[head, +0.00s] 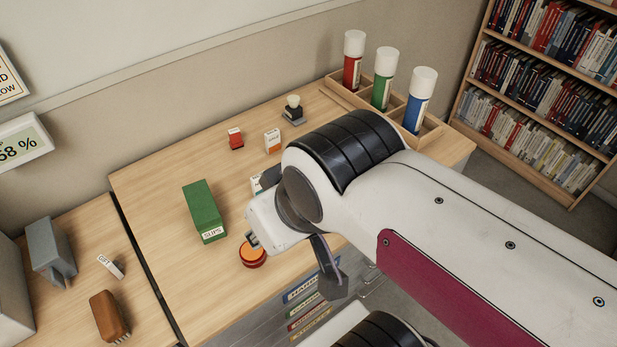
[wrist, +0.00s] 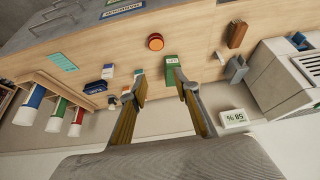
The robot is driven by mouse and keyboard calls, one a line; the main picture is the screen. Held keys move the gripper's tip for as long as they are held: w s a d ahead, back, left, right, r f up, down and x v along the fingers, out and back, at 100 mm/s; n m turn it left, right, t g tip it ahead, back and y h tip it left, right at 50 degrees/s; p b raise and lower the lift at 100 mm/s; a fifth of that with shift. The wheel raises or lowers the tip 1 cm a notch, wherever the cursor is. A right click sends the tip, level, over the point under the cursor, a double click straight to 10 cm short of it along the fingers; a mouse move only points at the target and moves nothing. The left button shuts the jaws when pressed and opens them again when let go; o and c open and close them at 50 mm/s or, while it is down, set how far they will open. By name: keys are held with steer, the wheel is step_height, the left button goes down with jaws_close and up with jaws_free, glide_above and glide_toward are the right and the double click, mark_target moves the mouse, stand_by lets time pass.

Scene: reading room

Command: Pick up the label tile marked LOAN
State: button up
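No tile that I can read as LOAN shows. In the head view a small white block with an orange mark (head: 272,140) and a red block with a white face (head: 236,138) stand on the desk; their lettering is too small to read. Another white block (head: 257,185) is partly hidden by my arm. A tile reading GIFT (head: 110,265) lies on the left side table. My gripper (wrist: 162,88) is open in the wrist view, its two fingers apart with nothing held between them. It is above the front part of the desk.
A green SLIPS box (head: 204,212) and a red-orange round button (head: 253,256) are near my gripper. A dark stamp (head: 292,114) and a wooden rack (head: 432,124) with red, green and blue tubes stand behind. A brown brush (head: 108,315) is on the side table. The desk's left part is clear.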

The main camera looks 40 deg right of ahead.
steer(key=w+a+r+m+t+y, duration=0.1)
steer(key=w+a+r+m+t, duration=0.15)
steer(key=w, duration=0.75)
steer(key=w+a+r+m+t+y, duration=0.1)
steer(key=w+a+r+t, duration=0.15)
steer(key=w, duration=0.75)
steer(key=w+d+m+t+h, duration=0.2)
steer(key=w+d+m+h, duration=0.3)
steer(key=w, duration=0.8)
steer(key=w+d+f+m+g+h, duration=0.2)
steer(key=d+f+m+g+h, duration=0.3)
steer(key=d+f, duration=0.55)
steer(key=s+d+f+m+g+h, duration=0.2)
steer(key=s+d+f+g, duration=0.1)
steer(key=s, duration=0.3)
steer(key=s+d+f+m+g+h, duration=0.3)
steer(key=s+d+f+g, duration=0.1)
steer(key=s+f+g, duration=0.1)
steer(key=shift+s+d+f+g+h, duration=0.3)
steer(key=shift+s+f+g, duration=0.1)
steer(key=shift+s+f, duration=0.4)
